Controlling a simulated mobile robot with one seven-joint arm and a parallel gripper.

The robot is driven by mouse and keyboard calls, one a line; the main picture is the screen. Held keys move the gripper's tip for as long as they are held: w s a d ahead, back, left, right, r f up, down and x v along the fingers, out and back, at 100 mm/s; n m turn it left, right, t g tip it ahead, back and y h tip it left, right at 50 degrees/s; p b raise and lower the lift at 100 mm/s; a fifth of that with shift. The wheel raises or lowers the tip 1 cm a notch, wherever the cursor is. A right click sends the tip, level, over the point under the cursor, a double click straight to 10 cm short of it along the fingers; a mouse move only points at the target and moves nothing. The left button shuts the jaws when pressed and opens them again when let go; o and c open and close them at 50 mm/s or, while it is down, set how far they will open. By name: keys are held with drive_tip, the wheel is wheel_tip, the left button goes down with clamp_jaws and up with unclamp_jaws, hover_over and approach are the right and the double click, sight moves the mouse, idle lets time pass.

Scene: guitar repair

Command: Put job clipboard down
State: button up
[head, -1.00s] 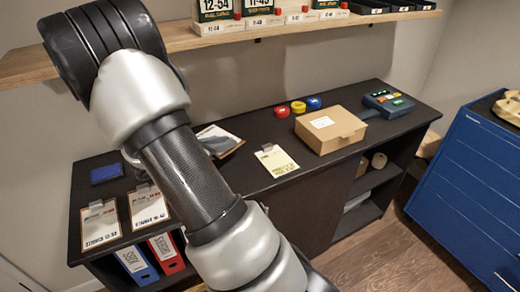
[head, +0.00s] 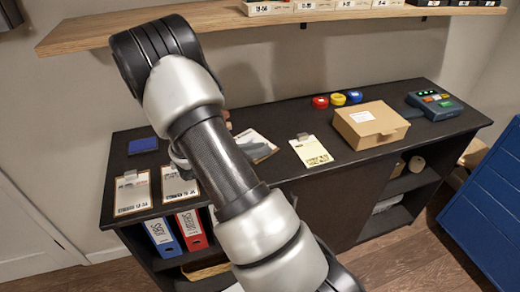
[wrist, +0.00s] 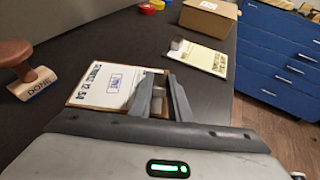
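The job clipboard (wrist: 103,86) is a brown board with a white printed sheet, at the middle left of the wrist view. My gripper (wrist: 162,80) is at its clip end, with one finger on each side of the grey clip; it looks shut on it. In the head view the clipboard (head: 258,147) shows just right of my arm, level with the dark counter (head: 290,118). I cannot tell whether it touches the top.
A wooden stamp (wrist: 30,75) stands left of the clipboard. A cream-sheeted clipboard (head: 311,151) and a cardboard box (head: 370,125) lie to the right, with coloured tape rolls (head: 338,99) behind. Two more clipboards (head: 132,192) (head: 178,184) lie at the left end. A shelf (head: 200,20) hangs above.

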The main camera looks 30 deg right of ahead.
drive_tip(key=o, duration=0.4)
drive_tip(key=shift+o, duration=0.2)
drive_tip(key=shift+r, duration=0.1)
drive_tip(key=shift+a+r, duration=0.15)
drive_tip(key=shift+a, duration=0.05)
drive_tip(key=p+v, duration=0.1)
drive_tip(key=v, duration=1)
drive_tip(key=shift+s+a, duration=0.1)
drive_tip(key=s+a+r+m+t+y, duration=0.1)
drive_tip(key=s+a+r+m+y, duration=0.4)
drive_tip(key=s+r+m, duration=0.5)
drive_tip(key=s+a+r+m+t+y, duration=0.2)
drive_tip(key=s+a+r+m+y, duration=0.4)
drive_tip(key=s+r+m+y, duration=0.2)
drive_tip(key=shift+s+a+r+m+t, duration=0.25)
drive_tip(key=shift+s+r+m+t, duration=0.05)
drive_tip(key=shift+s+r+m, duration=0.65)
